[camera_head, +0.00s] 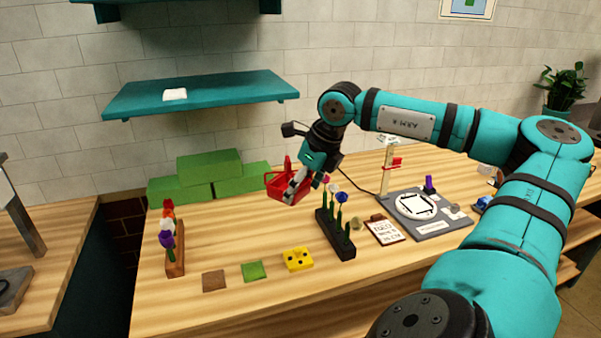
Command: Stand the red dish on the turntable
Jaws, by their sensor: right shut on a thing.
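The gripper hides part of the dish, and I cannot tell whether the dish touches the table. The turntable (404,209) is a white disc with a black outline on top, on a grey board to the right. It is well apart from the dish. My left gripper is not in view.
A black rack (346,251) with flowers stands between dish and turntable. A clipboard (386,230) and a small post (388,165) with a red clip are near the turntable. A wooden flower rack (176,265), green blocks (209,168) and a yellow block (297,259) stand leftward.

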